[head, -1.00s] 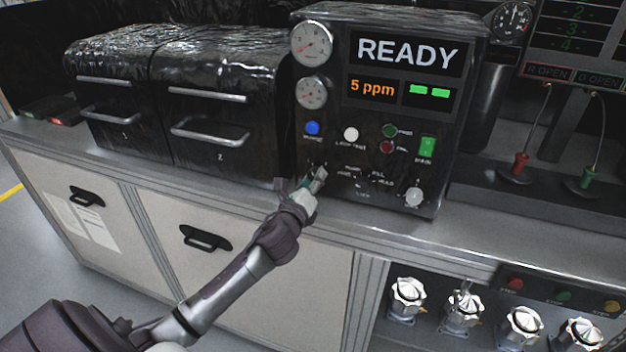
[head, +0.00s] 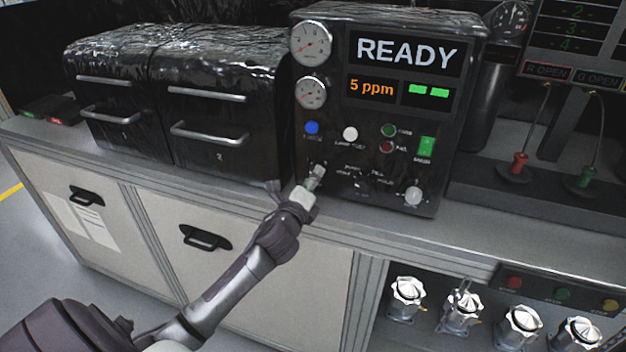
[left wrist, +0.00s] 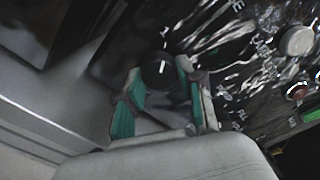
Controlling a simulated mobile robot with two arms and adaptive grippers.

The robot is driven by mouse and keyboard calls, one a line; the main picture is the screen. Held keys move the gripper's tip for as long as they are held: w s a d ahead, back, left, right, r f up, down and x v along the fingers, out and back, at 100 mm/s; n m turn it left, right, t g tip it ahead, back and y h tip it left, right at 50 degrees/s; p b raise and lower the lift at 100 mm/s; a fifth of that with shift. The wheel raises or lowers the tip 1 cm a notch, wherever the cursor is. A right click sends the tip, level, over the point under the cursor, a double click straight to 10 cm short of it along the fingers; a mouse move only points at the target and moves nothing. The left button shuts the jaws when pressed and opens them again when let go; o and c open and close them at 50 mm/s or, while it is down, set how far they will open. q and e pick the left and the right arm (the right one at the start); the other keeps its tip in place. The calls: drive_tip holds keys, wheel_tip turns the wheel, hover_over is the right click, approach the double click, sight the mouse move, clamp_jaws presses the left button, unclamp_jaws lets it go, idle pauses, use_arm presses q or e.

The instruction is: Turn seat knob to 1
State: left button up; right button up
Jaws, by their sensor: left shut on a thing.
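The seat knob (left wrist: 158,73) is a small black round knob with a white pointer line, seen in the left wrist view on the dark front panel of the READY machine (head: 355,215). My left gripper (head: 315,176) reaches the lower left of that panel and covers the knob in the head view. In the left wrist view its teal-padded fingers stand on either side of the knob, and it is shut on it. My right gripper is in neither view.
A blue button (head: 312,128) and a white button (head: 350,133) sit just above my gripper. A pale knob (head: 413,196) is at the panel's lower right, and a green main switch (head: 426,147) above it. Drawer units (head: 220,150) stand to the left.

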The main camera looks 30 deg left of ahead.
use_arm(q)
drive_tip(key=o, duration=1.1)
drive_tip(key=shift+o, duration=0.2)
drive_tip(key=shift+s, duration=0.1)
drive_tip(key=shift+s, duration=0.25)
drive_tip(key=v, duration=1.1)
drive_tip(key=shift+s+d, duration=0.15)
